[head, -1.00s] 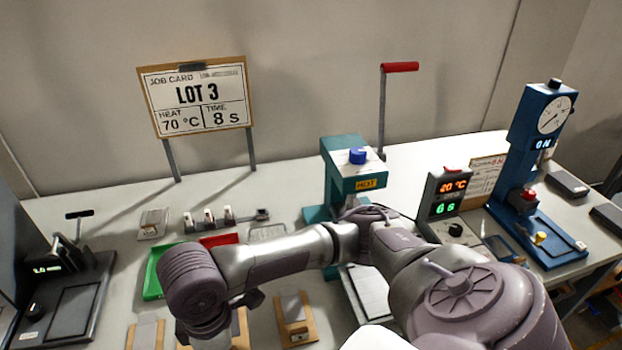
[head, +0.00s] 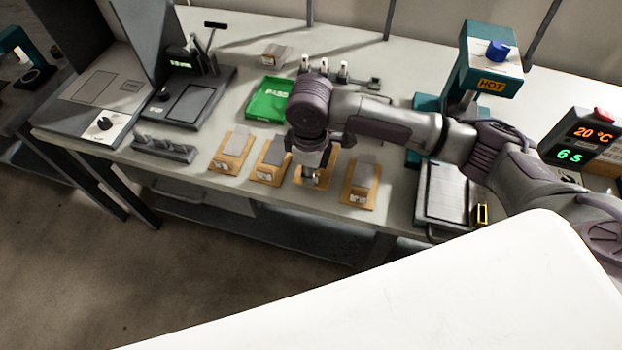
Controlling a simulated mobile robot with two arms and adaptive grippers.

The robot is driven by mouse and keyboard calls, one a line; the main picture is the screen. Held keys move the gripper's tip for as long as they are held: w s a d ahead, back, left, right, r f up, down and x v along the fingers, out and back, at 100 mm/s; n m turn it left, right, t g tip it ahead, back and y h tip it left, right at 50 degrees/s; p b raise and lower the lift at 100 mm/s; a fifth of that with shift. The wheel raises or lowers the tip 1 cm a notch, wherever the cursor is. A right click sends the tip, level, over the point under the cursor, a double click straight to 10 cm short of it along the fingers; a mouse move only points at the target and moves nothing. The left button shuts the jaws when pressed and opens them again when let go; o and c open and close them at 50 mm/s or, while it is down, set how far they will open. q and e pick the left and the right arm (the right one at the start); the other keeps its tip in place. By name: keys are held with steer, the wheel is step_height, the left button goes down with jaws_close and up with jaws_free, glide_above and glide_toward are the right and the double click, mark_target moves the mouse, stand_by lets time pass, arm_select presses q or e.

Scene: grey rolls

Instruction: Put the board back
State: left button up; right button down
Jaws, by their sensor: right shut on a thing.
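Several small wooden boards, each with a grey piece on top, lie in a row along the table's front edge. The row has a left board (head: 232,150), a second board (head: 266,172), one under my right gripper, and a right board (head: 359,186). My right gripper (head: 309,178) points down and is shut on the third board (head: 318,183), which lies at or very close to the table top in its place in the row. The gripper hides part of that board, so the exact grip and any gap below are hard to see. My left gripper is out of view.
A green tray (head: 268,100) marked PASS lies behind the boards. A teal press (head: 488,70) marked HOT and a display box (head: 580,140) stand right. A black scale-like device (head: 190,103) and a grey rack (head: 163,149) are left.

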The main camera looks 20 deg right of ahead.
mark_target(310, 190)
steer(key=shift+w+f, duration=0.2)
steer(key=shift+f, duration=1.95)
steer(key=shift+f, duration=0.1)
steer(key=c, duration=1.2)
jaws_free()
step_height(310, 190, up, 12)
steer(key=shift+r, duration=0.15)
